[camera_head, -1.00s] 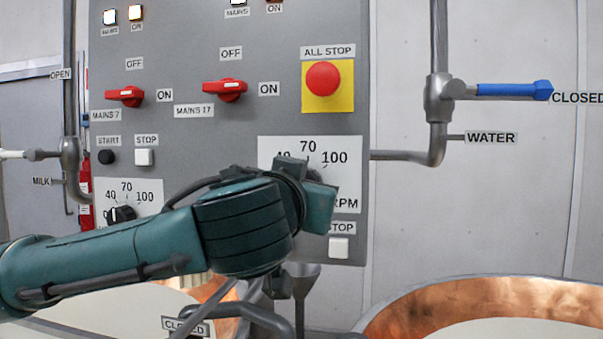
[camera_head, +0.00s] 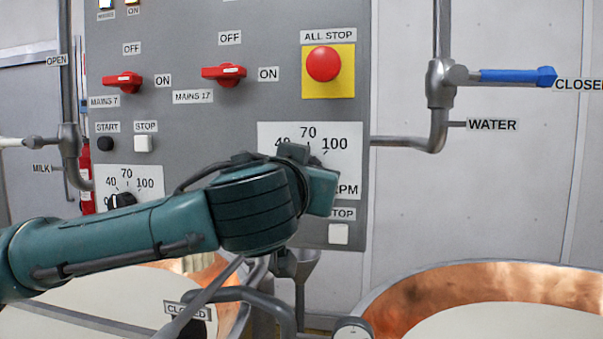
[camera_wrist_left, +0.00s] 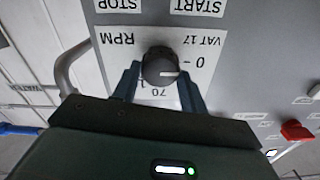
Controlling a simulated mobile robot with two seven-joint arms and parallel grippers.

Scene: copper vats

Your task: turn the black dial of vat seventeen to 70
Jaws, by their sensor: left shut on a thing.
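The black dial (camera_wrist_left: 160,66) of vat seventeen sits on a white scale plate (camera_wrist_left: 112,62) marked VAT 17 and RPM, upside down in the left wrist view. My left gripper (camera_wrist_left: 161,72) is shut on the dial, one finger on each side. The dial's white mark points to the right in that view, near the 0 side of the scale and away from the 70. A finger covers part of the scale. In the head view the plate (camera_head: 348,170) shows 70 and 100, while my left wrist hides most of the dial. My right gripper is not in view.
The red ALL STOP button (camera_head: 323,63) is above the plate, and a white stop button (camera_head: 339,234) below it. Red mains switches (camera_head: 224,75) and vat seven's dial (camera_head: 122,201) are to the left. A blue-handled water valve (camera_head: 515,76) is to the right. Copper vats (camera_head: 450,290) stand below.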

